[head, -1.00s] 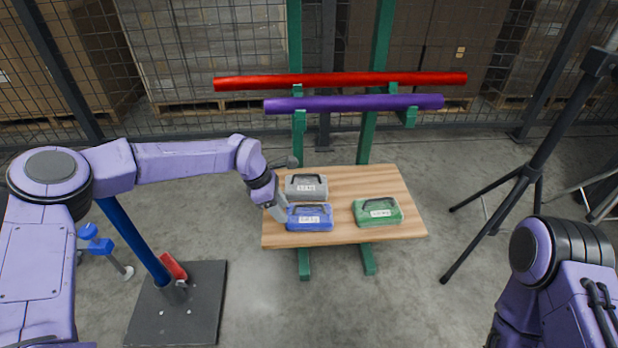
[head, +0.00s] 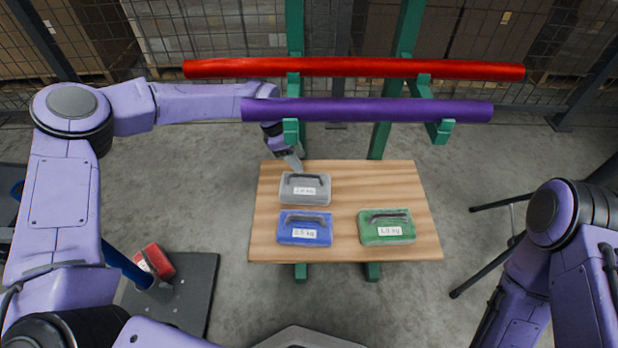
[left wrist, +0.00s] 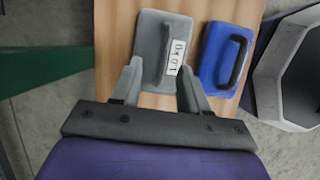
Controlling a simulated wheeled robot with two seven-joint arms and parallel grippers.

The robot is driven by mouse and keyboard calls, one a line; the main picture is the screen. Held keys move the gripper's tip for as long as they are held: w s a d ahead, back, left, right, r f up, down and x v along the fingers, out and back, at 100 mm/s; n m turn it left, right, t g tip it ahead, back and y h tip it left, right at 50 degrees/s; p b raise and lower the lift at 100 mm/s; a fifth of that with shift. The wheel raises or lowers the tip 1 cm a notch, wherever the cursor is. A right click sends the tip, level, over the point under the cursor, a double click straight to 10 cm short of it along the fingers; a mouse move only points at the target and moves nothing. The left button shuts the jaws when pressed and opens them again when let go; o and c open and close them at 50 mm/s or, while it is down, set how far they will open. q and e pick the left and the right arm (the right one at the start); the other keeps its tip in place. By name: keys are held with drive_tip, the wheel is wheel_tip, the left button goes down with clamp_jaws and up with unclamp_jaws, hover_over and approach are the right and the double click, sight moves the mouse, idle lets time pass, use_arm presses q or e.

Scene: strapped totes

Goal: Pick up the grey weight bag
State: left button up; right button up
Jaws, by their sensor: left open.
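The grey weight bag (head: 305,189) lies on the wooden table at its back left, with a dark handle and a white label on top. My left gripper (head: 293,162) is at the back edge of the bag in the head view. In the left wrist view the open fingers (left wrist: 156,86) straddle the near end of the grey bag (left wrist: 152,40), its handle between them. I cannot tell whether the fingers touch it. My right gripper is out of view; only my right arm shows.
A blue bag (head: 304,228) lies just in front of the grey one, and a green bag (head: 386,227) lies to the right. The wooden table (head: 350,185) is otherwise clear. A purple bar (head: 370,110) and a red bar (head: 350,67) cross behind, near my left arm.

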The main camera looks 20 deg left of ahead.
sight(305, 175)
use_arm(q)
drive_tip(key=shift+d+f, duration=0.15)
drive_tip(key=shift+f, duration=0.2)
drive_tip(key=b+x, duration=0.1)
drive_tip(key=x, duration=0.1)
drive_tip(key=b+x, duration=0.1)
drive_tip(key=x, duration=0.1)
drive_tip(key=b+x, duration=0.1)
drive_tip(key=x, duration=0.1)
drive_tip(key=shift+s+f, duration=0.3)
drive_tip(key=shift+f, duration=0.2)
drive_tip(key=shift+r, duration=0.1)
clamp_jaws()
drive_tip(key=shift+r, duration=0.1)
idle(0.4)
